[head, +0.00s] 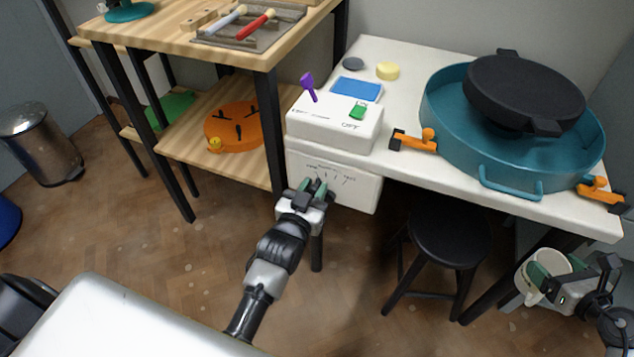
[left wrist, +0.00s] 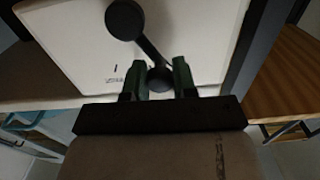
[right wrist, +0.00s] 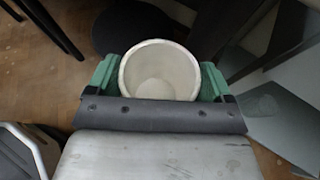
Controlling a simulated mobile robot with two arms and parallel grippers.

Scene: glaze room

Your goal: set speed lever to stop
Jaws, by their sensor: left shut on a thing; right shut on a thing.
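The speed lever is a dark bar in the left wrist view, running from a round black disc (left wrist: 125,18) to a black ball knob (left wrist: 160,80). It sits on the white control panel (head: 355,185) under the wheel table, which has a printed scale with tick marks. My left gripper (head: 316,188) is shut on the lever's knob, with a green finger on each side. In the head view the gripper hides most of the lever. The small lettering beside the knob is too blurred to read. My right gripper (right wrist: 160,82) is shut on a white cup (right wrist: 158,70), away from the panel.
Above the panel is a white switch box (head: 335,122) with a purple lever (head: 308,86) and a green switch (head: 358,110). A teal basin (head: 450,130) holds a black wheel head (head: 525,92). A black stool (head: 448,236) stands below; a wooden shelf (head: 180,147) is left.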

